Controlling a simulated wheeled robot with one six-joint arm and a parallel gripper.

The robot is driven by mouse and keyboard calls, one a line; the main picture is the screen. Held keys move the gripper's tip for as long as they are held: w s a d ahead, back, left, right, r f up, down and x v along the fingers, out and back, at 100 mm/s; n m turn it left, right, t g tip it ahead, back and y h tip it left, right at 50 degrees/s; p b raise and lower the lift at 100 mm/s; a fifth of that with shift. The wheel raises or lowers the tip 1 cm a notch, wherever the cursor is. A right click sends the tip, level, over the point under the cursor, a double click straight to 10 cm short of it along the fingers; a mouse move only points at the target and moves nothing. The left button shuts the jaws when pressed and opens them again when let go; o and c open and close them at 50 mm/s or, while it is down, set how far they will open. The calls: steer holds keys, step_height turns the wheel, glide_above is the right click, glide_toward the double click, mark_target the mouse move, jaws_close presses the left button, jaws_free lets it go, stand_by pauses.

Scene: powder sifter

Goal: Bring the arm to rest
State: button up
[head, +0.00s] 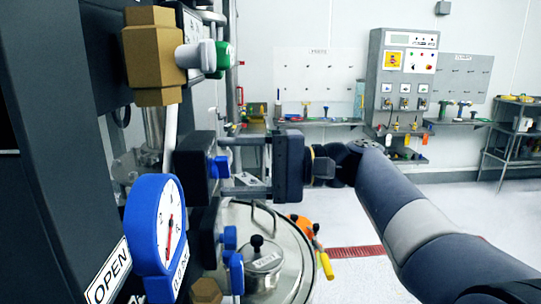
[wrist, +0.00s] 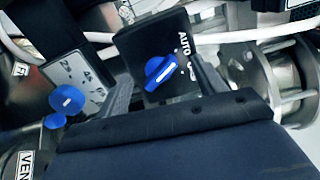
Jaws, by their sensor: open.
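My gripper (head: 226,166) is open, its grey fingers pointing left at a dark switch box (head: 193,160). My arm (head: 418,225) reaches in from the lower right and bends near the wrist. A blue knob (head: 219,167) on the box lies between the finger lines. In the wrist view the fingers of my gripper (wrist: 165,72) stand apart on either side of the blue knob (wrist: 161,69), on a dark panel marked AUTO. Nothing is held. I cannot tell whether a finger touches the box.
A blue-rimmed gauge (head: 160,235) and a brass fitting (head: 152,60) stand close at left. A round steel lid (head: 262,262) with a VENT cap lies below my gripper. A wall cabinet (head: 402,75) and a shelf rack (head: 512,135) stand far back. The floor at right is clear.

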steer(key=d+m+p, duration=0.3)
steer(key=d+m, duration=0.2)
steer(key=d, duration=0.4)
steer(key=shift+w+d, duration=0.3)
steer(key=shift+w, duration=0.05)
stand_by(0.5)
